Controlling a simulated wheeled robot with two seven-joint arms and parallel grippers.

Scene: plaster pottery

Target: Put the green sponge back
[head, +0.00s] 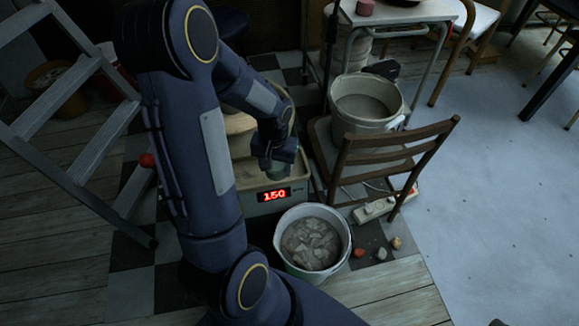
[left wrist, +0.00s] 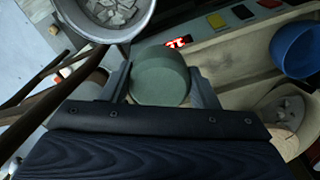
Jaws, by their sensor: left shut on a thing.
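My left gripper (head: 278,162) is shut on the green sponge (left wrist: 160,76), a thick round disc held between its two fingers in the left wrist view. In the head view only a small part of the sponge (head: 277,173) shows below the fingers. The gripper hangs over the front part of the pale basin of a machine (head: 250,181) with a red lit display (head: 274,195). My arm hides much of this basin. My right gripper is not in view.
A bucket of pale shards (head: 312,243) stands in front of the machine. A wooden chair (head: 390,160) bears a grey bucket (head: 366,104) at the right. The left wrist view shows a blue bowl (left wrist: 296,50) and yellow, red and black pieces near the display.

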